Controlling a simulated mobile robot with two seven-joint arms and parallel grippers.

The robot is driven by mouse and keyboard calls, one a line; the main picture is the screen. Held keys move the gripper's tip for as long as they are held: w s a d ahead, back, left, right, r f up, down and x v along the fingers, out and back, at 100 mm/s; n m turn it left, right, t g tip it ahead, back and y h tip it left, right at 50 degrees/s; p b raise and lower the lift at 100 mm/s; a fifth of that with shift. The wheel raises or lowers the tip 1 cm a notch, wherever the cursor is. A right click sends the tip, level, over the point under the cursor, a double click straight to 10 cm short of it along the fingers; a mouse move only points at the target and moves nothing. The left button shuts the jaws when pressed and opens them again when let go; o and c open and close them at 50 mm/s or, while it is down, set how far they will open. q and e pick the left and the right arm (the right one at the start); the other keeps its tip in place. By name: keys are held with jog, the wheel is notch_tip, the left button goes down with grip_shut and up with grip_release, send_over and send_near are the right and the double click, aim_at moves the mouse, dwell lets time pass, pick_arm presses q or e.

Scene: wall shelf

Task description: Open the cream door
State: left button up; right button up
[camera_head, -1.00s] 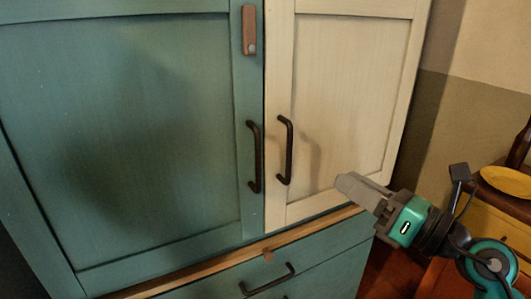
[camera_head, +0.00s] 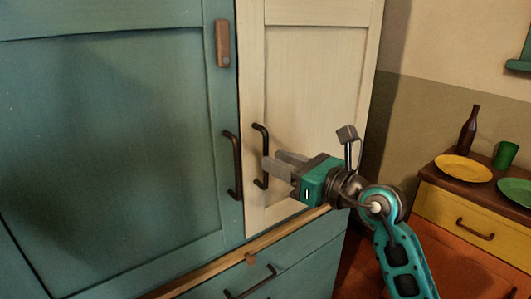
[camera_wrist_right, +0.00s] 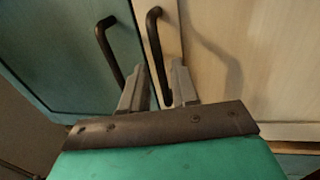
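The cream door (camera_head: 318,85) is shut, flush beside the teal door (camera_head: 110,130). Its dark bar handle (camera_head: 265,150) runs upright along its left edge. It also shows in the wrist view as the right one of two handles (camera_wrist_right: 154,35). My right gripper (camera_head: 273,162) is at the lower part of this handle. In the wrist view its fingers (camera_wrist_right: 156,78) are apart, with the handle's lower part in the gap between them. I cannot tell whether either finger touches it. My left gripper is not in view.
The teal door's handle (camera_head: 233,165) stands close to the left of the cream one. A wooden ledge (camera_head: 240,258) and a drawer handle (camera_head: 252,282) lie below. A side cabinet (camera_head: 465,215) with plates and a bottle (camera_head: 467,130) stands at the right.

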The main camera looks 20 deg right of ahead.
aim_at(266, 183)
jog(key=shift+x, duration=1.95)
jog(key=shift+c, duration=0.3)
grip_shut()
